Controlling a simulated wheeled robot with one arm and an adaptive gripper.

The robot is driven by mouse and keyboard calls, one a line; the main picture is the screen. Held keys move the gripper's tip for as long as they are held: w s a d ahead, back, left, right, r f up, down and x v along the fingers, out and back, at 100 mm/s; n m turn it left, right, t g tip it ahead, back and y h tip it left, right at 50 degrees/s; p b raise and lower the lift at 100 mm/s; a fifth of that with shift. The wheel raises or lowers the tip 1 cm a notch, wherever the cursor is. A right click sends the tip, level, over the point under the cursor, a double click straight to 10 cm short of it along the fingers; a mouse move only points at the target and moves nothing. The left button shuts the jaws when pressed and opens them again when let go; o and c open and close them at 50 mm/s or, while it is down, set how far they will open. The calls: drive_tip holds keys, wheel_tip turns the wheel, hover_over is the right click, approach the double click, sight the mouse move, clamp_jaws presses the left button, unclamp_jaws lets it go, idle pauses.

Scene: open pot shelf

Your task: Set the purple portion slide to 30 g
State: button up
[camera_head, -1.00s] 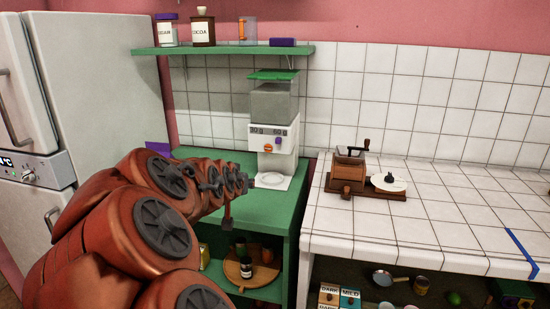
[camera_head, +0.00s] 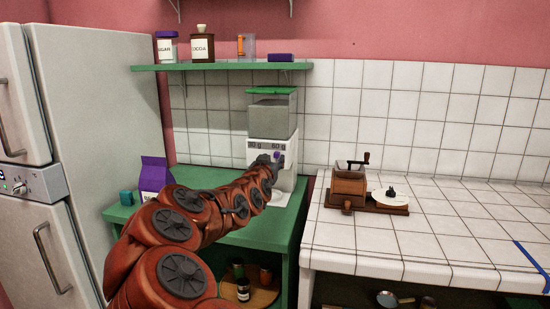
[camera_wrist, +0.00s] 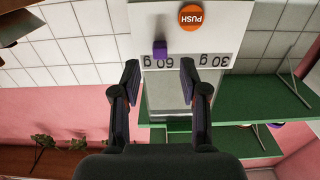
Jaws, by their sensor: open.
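The dispenser (camera_head: 272,118) is a white unit with a clear hopper and green lid, standing on the green counter. Its purple portion slide (camera_head: 277,155) sits at the 60 g end of the scale. In the wrist view, which is upside down, the purple slide (camera_wrist: 159,48) is beside the 60 g mark, and the 30 g mark (camera_wrist: 210,60) is to the right. My gripper (camera_wrist: 159,69) is open. Its fingertips lie either side of the slide's line, a little short of it, apparently not touching. In the head view my gripper (camera_head: 268,160) covers part of the dispenser front.
An orange PUSH button (camera_wrist: 190,15) is on the panel near the slide. A green wall shelf (camera_head: 220,66) with jars is above the dispenser. A purple carton (camera_head: 155,175) stands left on the counter. A wooden grinder (camera_head: 350,187) is on the tiled counter at right.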

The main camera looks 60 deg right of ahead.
sight(276, 156)
drive_tip(key=shift+x, duration=1.8)
drive_tip(key=shift+c, duration=0.3)
clamp_jaws()
